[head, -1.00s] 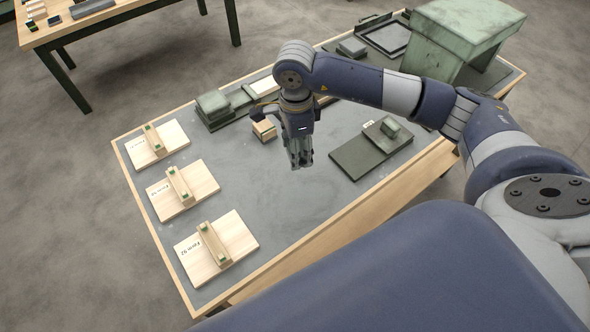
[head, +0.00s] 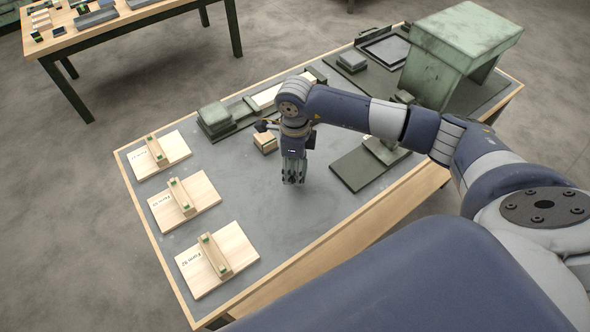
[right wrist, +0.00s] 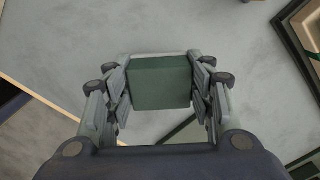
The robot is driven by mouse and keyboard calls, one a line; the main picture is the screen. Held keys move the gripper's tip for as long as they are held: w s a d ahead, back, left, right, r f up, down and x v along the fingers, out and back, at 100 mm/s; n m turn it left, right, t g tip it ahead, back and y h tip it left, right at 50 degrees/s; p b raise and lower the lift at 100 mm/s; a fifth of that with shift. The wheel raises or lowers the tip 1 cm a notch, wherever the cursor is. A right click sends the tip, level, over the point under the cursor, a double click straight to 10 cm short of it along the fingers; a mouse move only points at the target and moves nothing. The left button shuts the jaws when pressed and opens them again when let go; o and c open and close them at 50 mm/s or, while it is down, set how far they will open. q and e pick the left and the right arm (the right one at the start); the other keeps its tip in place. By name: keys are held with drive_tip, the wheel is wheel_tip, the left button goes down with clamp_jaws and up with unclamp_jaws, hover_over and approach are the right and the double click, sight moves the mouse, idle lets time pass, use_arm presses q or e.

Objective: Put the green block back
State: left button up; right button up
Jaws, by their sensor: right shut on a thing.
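My right gripper (head: 293,180) hangs over the grey middle of the table, fingers pointing down. In the right wrist view, its fingers (right wrist: 161,90) are shut on a dark green block (right wrist: 161,82), one pad on each side. In the head view the fingers mostly hide this block. The gap between the block and the table top cannot be told. Right of the gripper lies a dark green plate (head: 358,172) with a raised part, partly hidden by my forearm. My left gripper is not in view.
Three pale wooden boards (head: 198,258) with green-tipped wooden bars line the table's left side. A small wooden block (head: 265,142) is just behind the gripper. A green press-like fixture (head: 212,117) stands at the back; a large green stand (head: 465,45) is at the right. The front middle is clear.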

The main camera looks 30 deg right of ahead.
wheel_tip(320, 180, down, 2)
drive_tip(key=shift+f, duration=0.25)
drive_tip(key=shift+f, duration=0.2)
drive_tip(key=o, duration=1)
drive_tip(key=shift+r, duration=0.1)
drive_tip(key=shift+o, duration=0.2)
drive_tip(key=shift+r, duration=0.35)
wheel_tip(320, 180, up, 12)
drive_tip(key=shift+f+b, duration=0.15)
drive_tip(key=shift+b, duration=0.95)
